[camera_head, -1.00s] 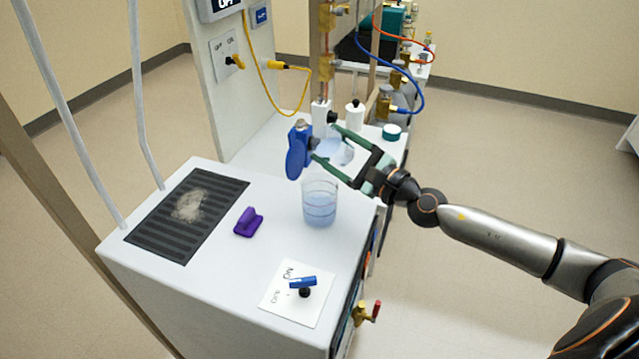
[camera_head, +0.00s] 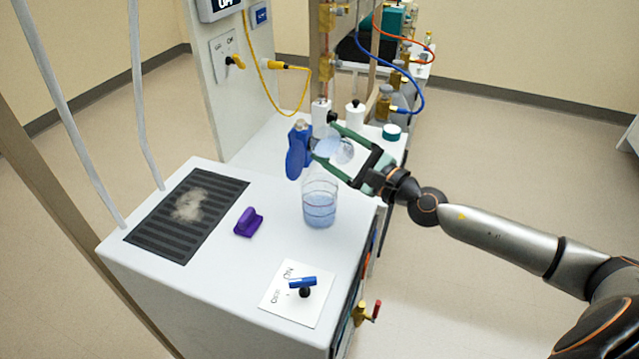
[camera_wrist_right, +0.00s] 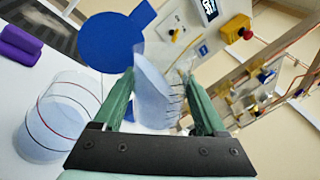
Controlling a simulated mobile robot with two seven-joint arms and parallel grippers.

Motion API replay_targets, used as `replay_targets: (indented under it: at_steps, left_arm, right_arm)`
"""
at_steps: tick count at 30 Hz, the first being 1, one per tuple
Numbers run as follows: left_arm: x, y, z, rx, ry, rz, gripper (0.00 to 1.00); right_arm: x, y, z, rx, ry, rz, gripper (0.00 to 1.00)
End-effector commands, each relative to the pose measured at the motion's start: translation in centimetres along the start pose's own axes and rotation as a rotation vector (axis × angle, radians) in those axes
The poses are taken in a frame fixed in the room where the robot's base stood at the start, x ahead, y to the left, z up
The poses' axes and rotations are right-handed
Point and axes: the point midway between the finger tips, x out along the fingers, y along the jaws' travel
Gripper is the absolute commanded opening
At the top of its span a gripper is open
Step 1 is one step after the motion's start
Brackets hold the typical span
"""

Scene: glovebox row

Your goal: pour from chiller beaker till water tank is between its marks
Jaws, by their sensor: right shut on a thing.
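The water tank (camera_head: 319,208) is a clear cylinder with ring marks, standing on the white cabinet top and holding pale blue water. It also shows at the left of the right wrist view (camera_wrist_right: 58,118), with dark rings and a red ring. I cannot read its water level exactly against them. My right gripper (camera_head: 325,138) is shut on the clear chiller beaker (camera_wrist_right: 157,92), which has graduation lines and holds pale blue liquid. The beaker is tilted, above and just behind the tank in the head view. I cannot make out a stream clearly. My left gripper is not in view.
A blue flap (camera_head: 298,150) stands close behind the tank, left of the beaker. A purple handle (camera_head: 248,222), a dark grille (camera_head: 205,230) and a blue switch (camera_head: 303,283) are on the cabinet top. White-capped bottles (camera_head: 354,113) stand behind the gripper.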

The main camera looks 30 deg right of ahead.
Motion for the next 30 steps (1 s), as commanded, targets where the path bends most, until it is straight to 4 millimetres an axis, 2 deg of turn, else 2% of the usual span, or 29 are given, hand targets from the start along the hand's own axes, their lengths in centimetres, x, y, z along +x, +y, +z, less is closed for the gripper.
replay_targets:
  at_steps: [30]
  left_arm:
    - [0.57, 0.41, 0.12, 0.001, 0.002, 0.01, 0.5]
  right_arm:
    - [-0.01, 0.16, -0.17, -0.068, -0.01, -0.001, 0.1]
